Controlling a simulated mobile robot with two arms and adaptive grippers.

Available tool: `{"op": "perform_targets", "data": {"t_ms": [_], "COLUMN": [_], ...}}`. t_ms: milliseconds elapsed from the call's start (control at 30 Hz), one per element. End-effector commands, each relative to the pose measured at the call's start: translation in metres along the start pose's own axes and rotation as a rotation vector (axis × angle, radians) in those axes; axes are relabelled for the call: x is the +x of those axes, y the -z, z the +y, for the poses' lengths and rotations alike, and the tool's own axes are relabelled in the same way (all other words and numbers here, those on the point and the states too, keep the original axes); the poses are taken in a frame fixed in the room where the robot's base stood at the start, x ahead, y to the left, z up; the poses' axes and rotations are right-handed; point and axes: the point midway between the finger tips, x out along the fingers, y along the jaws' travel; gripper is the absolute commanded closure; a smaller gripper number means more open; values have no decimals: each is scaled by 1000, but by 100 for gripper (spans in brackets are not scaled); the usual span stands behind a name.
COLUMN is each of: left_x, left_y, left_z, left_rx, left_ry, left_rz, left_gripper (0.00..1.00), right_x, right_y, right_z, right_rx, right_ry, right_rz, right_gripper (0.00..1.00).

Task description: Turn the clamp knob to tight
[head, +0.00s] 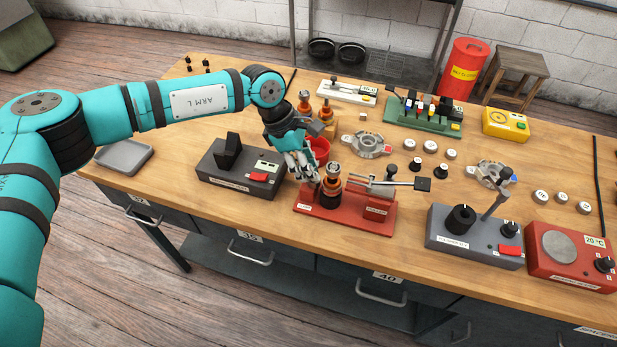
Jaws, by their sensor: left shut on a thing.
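The red fixture (345,217) stands near the front edge of the bench, with a rotor of dark and copper-coloured parts (330,196) upright on it. My left gripper (312,180) points down at the fixture's left end, beside the rotor. Its fingers are shut on what appears to be the clamp knob, which they mostly hide. I cannot read the knob's setting. My right gripper is not in view.
A red cup (319,149) stands right behind my left gripper. A dark grey box (238,172) is to the left. A metal housing (365,145) lies behind the fixture, and a grey tester (474,240) stands to the right. Bare wood lies in front of the dark grey box.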

Motion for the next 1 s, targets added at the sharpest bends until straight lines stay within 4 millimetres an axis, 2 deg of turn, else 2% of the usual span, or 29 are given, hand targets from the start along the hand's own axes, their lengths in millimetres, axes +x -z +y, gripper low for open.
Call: {"op": "perform_targets", "data": {"t_ms": [33, 400, 700, 1000], "left_x": [9, 7, 4, 2], "left_y": [3, 0, -2, -5], "left_z": [3, 5, 7, 8], "left_rx": [41, 368, 631, 883], "left_ry": [11, 147, 258, 363], "left_rz": [-4, -3, -2, 0], "left_gripper": [100, 100, 100, 100], "right_x": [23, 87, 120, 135], "right_y": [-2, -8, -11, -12], "right_z": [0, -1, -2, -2], "right_rx": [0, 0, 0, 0], "right_ry": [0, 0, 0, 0], "right_rz": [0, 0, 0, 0], "right_gripper": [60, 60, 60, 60]}}
